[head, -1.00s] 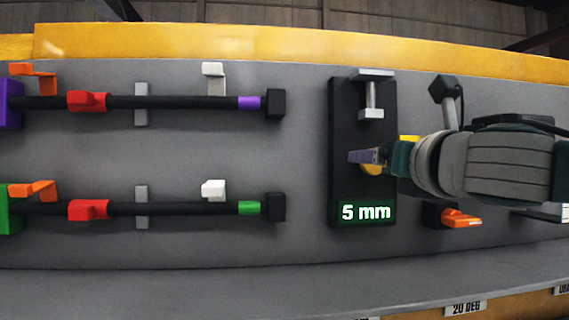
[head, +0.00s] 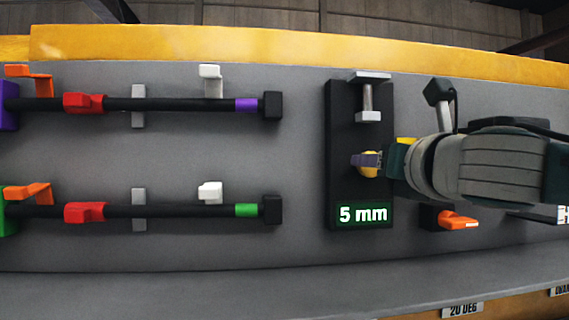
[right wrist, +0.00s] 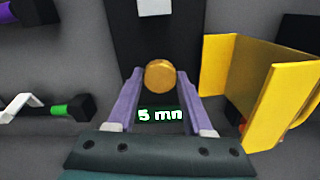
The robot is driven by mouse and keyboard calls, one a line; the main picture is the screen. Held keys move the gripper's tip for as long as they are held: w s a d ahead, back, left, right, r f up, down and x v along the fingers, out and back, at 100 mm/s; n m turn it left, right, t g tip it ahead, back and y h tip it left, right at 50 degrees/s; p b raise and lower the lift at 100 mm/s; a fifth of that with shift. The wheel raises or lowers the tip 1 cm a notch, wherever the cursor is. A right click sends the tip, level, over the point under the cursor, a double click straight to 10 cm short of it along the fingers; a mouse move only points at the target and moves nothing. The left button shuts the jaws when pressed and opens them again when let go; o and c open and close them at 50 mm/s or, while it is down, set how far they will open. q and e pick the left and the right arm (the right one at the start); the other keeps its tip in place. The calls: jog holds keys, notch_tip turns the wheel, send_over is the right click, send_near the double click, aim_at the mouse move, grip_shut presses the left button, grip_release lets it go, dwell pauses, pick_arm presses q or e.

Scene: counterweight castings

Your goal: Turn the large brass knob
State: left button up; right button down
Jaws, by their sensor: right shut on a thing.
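The brass knob (right wrist: 160,74) is a round gold disc on the dark panel (head: 343,120), just above the green "5 mm" display (head: 363,214). My right gripper (right wrist: 158,78) reaches in from the right, its purple-grey fingers on either side of the knob and shut on it. In the head view the fingers of my right gripper (head: 367,160) cover much of the knob (head: 369,171). My left gripper is not in view.
A yellow angled piece (right wrist: 265,80) stands close to the right of my right gripper. A grey clamp-like fitting (head: 368,100) sits above the knob. An orange lever (head: 458,221) is below my right arm. Two black rods (head: 170,104) with coloured clips lie left.

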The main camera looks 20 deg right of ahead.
jog(key=shift+f+m, duration=0.1)
jog(key=shift+m, duration=0.3)
jog(key=shift+f+m+b, duration=0.1)
jog(key=shift+m+b, duration=3.05)
jog(key=shift+m, duration=8.35)
jog(key=shift+d+m, duration=0.1)
jog(key=shift+m, duration=0.2)
jog(key=shift+c, duration=1.5)
grip_release()
jog(key=shift+s, duration=0.1)
